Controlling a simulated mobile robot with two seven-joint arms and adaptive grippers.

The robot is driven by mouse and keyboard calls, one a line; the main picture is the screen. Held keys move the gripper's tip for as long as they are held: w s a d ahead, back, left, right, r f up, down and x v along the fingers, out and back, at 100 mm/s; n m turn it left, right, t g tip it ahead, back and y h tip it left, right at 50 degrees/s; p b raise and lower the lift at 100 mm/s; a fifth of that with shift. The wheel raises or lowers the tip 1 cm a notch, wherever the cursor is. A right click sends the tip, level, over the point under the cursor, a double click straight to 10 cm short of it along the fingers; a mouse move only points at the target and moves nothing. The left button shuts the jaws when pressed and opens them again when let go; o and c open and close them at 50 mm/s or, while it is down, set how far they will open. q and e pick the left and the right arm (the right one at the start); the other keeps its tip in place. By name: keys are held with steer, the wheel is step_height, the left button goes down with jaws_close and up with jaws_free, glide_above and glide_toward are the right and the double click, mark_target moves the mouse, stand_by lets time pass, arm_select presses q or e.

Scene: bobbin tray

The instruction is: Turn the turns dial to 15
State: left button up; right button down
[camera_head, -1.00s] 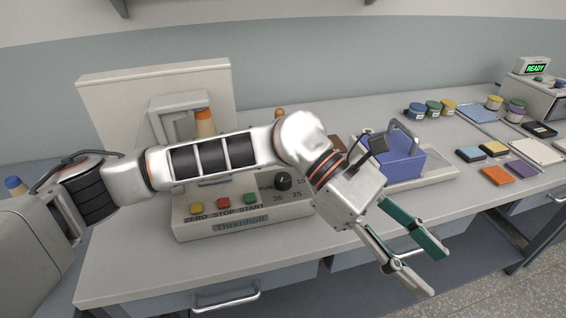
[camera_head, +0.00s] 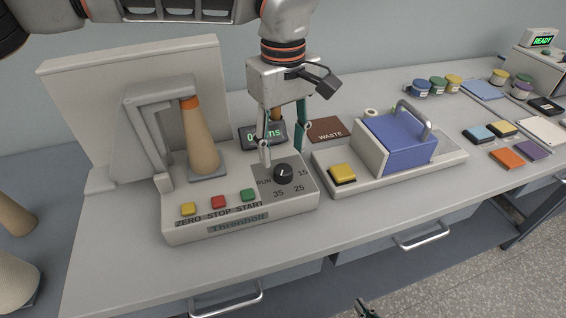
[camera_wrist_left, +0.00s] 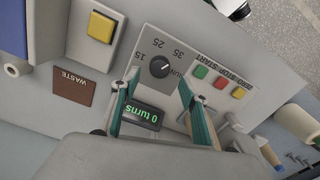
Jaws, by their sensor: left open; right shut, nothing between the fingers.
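The turns dial (camera_head: 283,174) is a black round knob on the sloped panel of the winding machine, with RUN, 15, 25 and 35 printed around it. In the left wrist view the dial (camera_wrist_left: 160,66) has a pale pointer mark that does not clearly point at 15. My left gripper (camera_head: 283,155) is open and points down, its teal fingers above and behind the dial, apart from it. In the left wrist view its fingertips (camera_wrist_left: 157,84) lie either side of the dial. Only a dark tip of my right gripper (camera_head: 366,309) shows at the bottom edge; it is shut.
Yellow, red and green buttons (camera_head: 219,202) lie left of the dial. A display (camera_wrist_left: 141,114) reads 0 turns. A tan cone (camera_head: 202,145) stands behind the buttons. A blue-lidded box (camera_head: 398,143) and yellow button (camera_head: 343,172) stand right. A brown WASTE plate (camera_head: 327,129) lies behind.

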mark_target(283, 169)
arm_select(q)
steer(key=shift+f, duration=2.7)
steer(key=c, duration=1.1)
